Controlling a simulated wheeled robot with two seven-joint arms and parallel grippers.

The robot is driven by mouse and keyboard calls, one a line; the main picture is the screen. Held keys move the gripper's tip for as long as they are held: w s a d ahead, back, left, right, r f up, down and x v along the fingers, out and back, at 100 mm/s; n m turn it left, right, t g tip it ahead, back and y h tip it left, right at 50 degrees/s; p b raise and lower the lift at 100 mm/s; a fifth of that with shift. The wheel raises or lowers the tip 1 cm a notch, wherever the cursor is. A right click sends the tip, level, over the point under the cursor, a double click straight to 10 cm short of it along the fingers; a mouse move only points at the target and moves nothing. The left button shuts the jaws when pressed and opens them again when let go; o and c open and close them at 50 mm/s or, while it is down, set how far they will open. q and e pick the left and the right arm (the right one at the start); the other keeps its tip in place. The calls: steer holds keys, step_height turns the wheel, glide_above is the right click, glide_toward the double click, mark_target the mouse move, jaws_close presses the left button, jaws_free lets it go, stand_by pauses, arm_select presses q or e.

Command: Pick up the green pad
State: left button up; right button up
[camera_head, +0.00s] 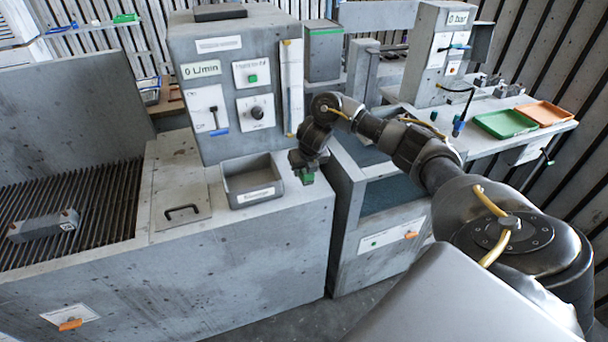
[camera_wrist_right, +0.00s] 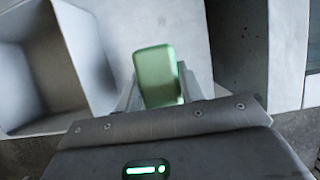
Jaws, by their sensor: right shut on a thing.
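The green pad (camera_wrist_right: 156,72) is a small block with rounded corners, between the fingers of my right gripper (camera_wrist_right: 160,95) in the right wrist view. The gripper is shut on it. In the head view my right gripper (camera_head: 305,165) points down beside the grey open bin, with the green pad (camera_head: 307,178) showing at its tips over the counter's right end. I cannot tell whether the pad touches the counter. My left gripper is not in view.
The open grey bin (camera_head: 253,191) stands just left of the gripper, and shows in the wrist view (camera_wrist_right: 85,50). A control panel (camera_head: 230,85) rises behind it. A green tray (camera_head: 505,124) and an orange tray (camera_head: 545,113) lie on the right bench. A gap separates the counter from the drawer cabinet (camera_head: 385,240).

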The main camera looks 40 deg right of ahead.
steer(key=s+a+r+p, duration=0.2)
steer(key=a+r+p, duration=0.3)
steer(key=a+r, duration=0.5)
steer(key=a, duration=0.3)
steer(key=shift+s+a+r, duration=0.25)
steer(key=shift+s+a, duration=0.05)
steer(key=shift+a, duration=0.1)
